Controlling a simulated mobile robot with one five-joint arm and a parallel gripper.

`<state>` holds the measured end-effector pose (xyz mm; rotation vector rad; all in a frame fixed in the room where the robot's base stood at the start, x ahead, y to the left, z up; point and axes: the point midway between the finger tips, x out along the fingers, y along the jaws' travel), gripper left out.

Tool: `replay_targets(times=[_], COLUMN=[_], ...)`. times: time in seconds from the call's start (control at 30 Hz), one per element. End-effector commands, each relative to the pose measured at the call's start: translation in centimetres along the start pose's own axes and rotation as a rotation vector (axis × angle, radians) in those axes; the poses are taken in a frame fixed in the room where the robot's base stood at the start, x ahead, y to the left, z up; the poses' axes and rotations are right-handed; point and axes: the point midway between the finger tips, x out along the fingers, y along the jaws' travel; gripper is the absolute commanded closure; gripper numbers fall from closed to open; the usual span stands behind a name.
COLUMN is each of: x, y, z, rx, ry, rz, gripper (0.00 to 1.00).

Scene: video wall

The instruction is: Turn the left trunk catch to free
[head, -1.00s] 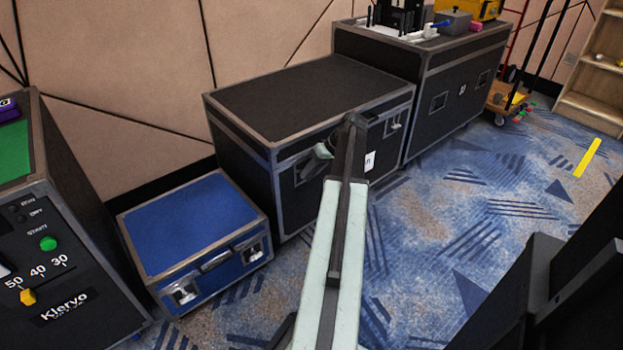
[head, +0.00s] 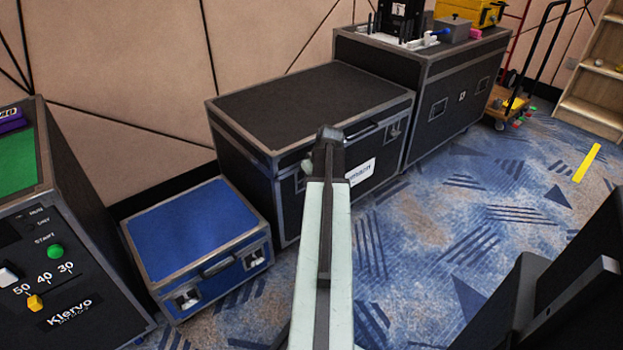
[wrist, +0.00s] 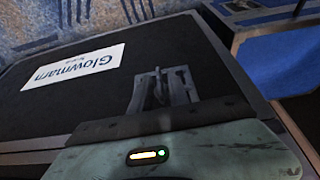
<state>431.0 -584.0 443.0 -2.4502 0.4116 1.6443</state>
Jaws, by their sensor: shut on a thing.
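The black trunk (head: 310,105) with metal edges stands against the wall. Its left catch (wrist: 163,90) is a grey metal plate with a raised piece, seen upside down in the wrist view. My gripper (wrist: 160,112) is at this plate, shut on the left catch. Its body hides part of the catch, and I cannot tell exactly how the catch is turned. In the head view my arm covers most of that catch. The right catch (head: 394,127) is on the same front face, clear of my arm.
A blue case (head: 195,232) sits on the floor left of the trunk, close to my arm. A control cabinet (head: 60,240) stands further left. A larger black case (head: 440,90) is to the right. Patterned carpet (head: 430,240) in front is free.

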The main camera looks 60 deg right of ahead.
Motion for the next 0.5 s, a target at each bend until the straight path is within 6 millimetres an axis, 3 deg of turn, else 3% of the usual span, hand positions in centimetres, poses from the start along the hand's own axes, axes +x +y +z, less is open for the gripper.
replay_targets(times=[0.17,0.2,0.5], x=[0.0,0.0,-0.06], y=[0.07,0.07,0.07], z=[-0.01,-0.01,-0.02], rx=[0.002,0.002,0.003], ry=[0.0,0.0,0.001], rz=[-0.001,-0.001,-0.003], gripper=[1.0,0.72,0.72])
